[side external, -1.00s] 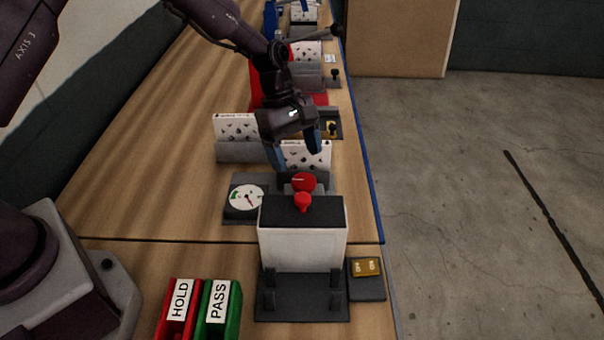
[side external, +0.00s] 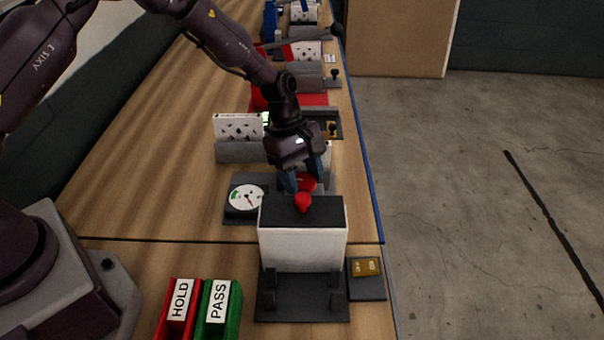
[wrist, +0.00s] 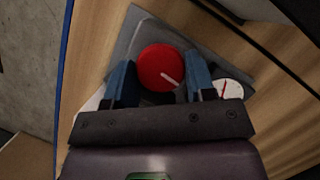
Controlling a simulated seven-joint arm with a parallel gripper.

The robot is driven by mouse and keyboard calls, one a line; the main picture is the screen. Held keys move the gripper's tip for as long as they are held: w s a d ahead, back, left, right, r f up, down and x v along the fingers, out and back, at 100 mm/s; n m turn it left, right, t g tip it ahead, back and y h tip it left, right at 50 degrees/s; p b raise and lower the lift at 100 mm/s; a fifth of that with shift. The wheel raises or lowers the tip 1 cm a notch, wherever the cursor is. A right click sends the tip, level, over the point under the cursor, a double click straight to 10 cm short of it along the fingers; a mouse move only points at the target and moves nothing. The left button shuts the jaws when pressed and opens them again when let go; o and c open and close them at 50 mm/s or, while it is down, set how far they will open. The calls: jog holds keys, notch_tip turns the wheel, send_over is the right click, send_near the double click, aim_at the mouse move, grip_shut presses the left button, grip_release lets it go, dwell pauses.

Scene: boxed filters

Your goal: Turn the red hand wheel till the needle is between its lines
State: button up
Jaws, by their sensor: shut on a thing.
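The red hand wheel (side external: 306,182) sits on a dark grey base (side external: 236,214) beside a round white dial (side external: 246,197). The dial has a green mark at its left and a red needle pointing to the lower right, outside the green. My gripper (side external: 305,180) is down at the wheel, with one blue finger on each side of it. In the wrist view the red wheel (wrist: 161,67), with a pale line on its top, lies between the two fingers (wrist: 160,82). The dial (wrist: 229,89) is partly hidden behind the right finger there.
A white box with a dark top and red knob (side external: 302,240) stands just in front of the wheel. Red HOLD (side external: 178,312) and green PASS (side external: 217,312) bins are front left. White printed cards (side external: 238,128) stand behind.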

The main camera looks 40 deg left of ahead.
jog(key=m+g, duration=0.1)
jog(key=m, duration=0.3)
jog(key=shift+w+m+g+y, duration=0.15)
jog(key=shift+m+g+y, duration=0.25)
jog(key=m, duration=0.2)
jog(key=m+g+y, duration=0.1)
jog(key=m, duration=0.2)
jog(key=shift+w+d+m+y, duration=0.1)
jog(key=shift+m+y, duration=0.2)
jog(key=m+y, duration=0.1)
jog(key=m, duration=0.1)
jog(key=m+g, duration=0.1)
jog(key=m, duration=0.2)
jog(key=shift+d+y, duration=0.1)
jog(key=shift+y, duration=0.3)
jog(key=m+y, duration=0.2)
jog(key=m, duration=0.3)
jog(key=shift+d, duration=0.1)
jog(key=shift+m, duration=0.3)
jog(key=o, duration=0.9)
